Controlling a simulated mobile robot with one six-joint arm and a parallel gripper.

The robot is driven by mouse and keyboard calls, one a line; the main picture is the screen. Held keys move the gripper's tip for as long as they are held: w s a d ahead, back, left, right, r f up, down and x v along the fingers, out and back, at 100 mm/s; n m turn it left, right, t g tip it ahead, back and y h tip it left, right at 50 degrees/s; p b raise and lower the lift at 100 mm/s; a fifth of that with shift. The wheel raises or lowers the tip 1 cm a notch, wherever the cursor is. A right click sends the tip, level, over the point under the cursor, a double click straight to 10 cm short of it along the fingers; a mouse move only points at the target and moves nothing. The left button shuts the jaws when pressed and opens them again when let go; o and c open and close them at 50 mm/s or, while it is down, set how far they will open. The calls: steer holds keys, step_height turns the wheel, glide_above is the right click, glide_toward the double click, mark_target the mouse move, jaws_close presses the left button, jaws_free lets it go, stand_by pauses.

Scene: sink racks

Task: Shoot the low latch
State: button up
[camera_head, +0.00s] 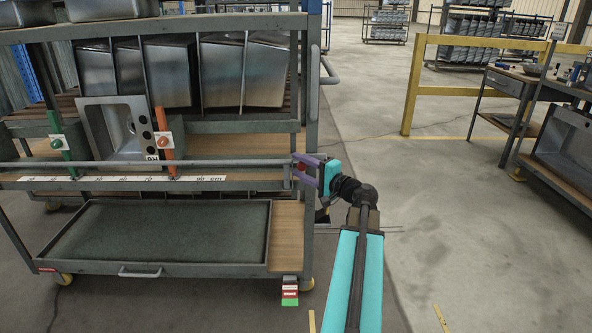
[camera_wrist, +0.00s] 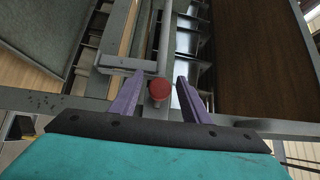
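The low latch shows as a red knob (camera_head: 302,167) at the right end of a long grey bar (camera_head: 150,163) along the front of the rack's middle shelf. It also shows in the wrist view as a round red knob (camera_wrist: 159,89). My gripper (camera_head: 296,168) has two purple fingers and reaches the rack's right post from the right. In the wrist view my gripper (camera_wrist: 160,80) is open, with the knob between its fingers and gaps on both sides. I cannot tell how deep the knob sits between them.
The rack holds several steel sinks (camera_head: 165,70) above and a grey tray (camera_head: 160,235) below. A green lever (camera_head: 60,145) and an orange lever (camera_head: 163,140) stand on the middle shelf. A yellow rail (camera_head: 470,90) and a workbench (camera_head: 510,85) stand at right. Floor between is clear.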

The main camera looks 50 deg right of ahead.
steer(key=shift+s, duration=0.1)
steer(key=s+p, duration=0.1)
steer(key=s, duration=1.2)
steer(key=shift+s+p, duration=0.3)
steer(key=shift+p, duration=0.1)
steer(key=shift+a, duration=0.15)
